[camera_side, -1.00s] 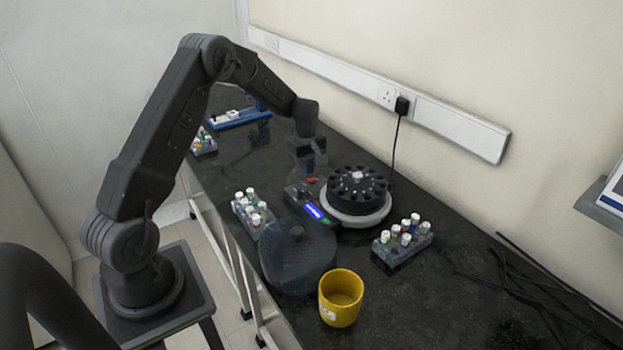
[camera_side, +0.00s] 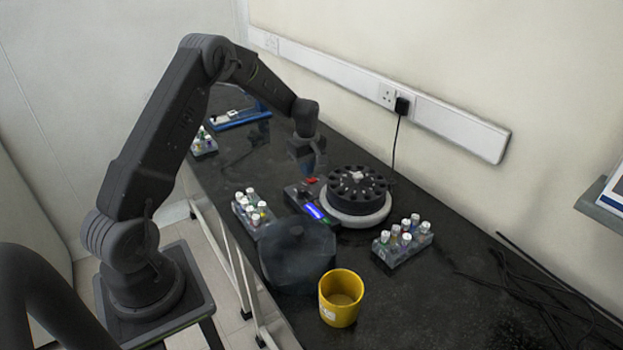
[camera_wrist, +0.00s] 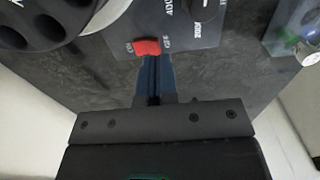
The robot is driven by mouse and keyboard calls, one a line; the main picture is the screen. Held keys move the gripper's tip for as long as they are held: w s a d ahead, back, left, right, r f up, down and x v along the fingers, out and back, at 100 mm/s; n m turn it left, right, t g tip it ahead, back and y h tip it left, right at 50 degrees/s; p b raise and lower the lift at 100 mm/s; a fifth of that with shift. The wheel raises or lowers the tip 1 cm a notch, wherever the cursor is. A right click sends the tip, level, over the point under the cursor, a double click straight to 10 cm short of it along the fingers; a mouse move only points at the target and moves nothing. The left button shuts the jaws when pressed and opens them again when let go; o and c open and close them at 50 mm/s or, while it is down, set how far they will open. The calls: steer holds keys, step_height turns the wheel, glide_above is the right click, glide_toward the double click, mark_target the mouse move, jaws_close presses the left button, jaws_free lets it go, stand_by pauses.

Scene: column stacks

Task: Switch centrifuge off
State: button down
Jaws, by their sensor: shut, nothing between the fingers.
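The centrifuge (camera_side: 357,205) stands on the black bench, with a dark round rotor on a pale base and a control panel with a lit blue display (camera_side: 314,211). Its red switch (camera_wrist: 147,48) shows in the wrist view at the panel's edge, and as a small red spot in the side view (camera_side: 312,180). My gripper (camera_wrist: 153,62) is shut and empty, its fingertips right at the red switch; I cannot tell whether they touch it. In the side view my gripper (camera_side: 312,170) is just behind the panel. The switch's position is not readable.
A dark translucent lid (camera_side: 297,255) and a yellow cup (camera_side: 341,298) stand in front of the centrifuge. Tube racks stand to its left (camera_side: 250,212) and right (camera_side: 402,243). A black cable hangs from the wall socket behind. Loose cables lie at the right.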

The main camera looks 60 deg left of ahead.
steer(key=shift+f, duration=1.4)
stand_by(0.5)
steer(key=shift+r, duration=2.55)
steer(key=s+d+r+m+t, duration=0.1)
steer(key=s+d+r+m, duration=0.3)
steer(key=d+r, duration=0.4)
steer(key=s+d+r+m+t, duration=0.2)
steer(key=s+d+r+m, duration=0.3)
steer(key=r, duration=0.5)
steer(key=s+d+r+m+t, duration=0.1)
steer(key=s+d+m, duration=0.3)
steer(key=s, duration=0.4)
steer(key=s+d+r+m+t, duration=0.1)
steer(key=s+d+r+m, duration=0.1)
steer(key=s+d+m, duration=0.3)
steer(key=s+d, duration=0.2)
steer(key=s, duration=0.2)
steer(key=shift+s+d+r+t, duration=0.15)
steer(key=shift+d+t, duration=0.15)
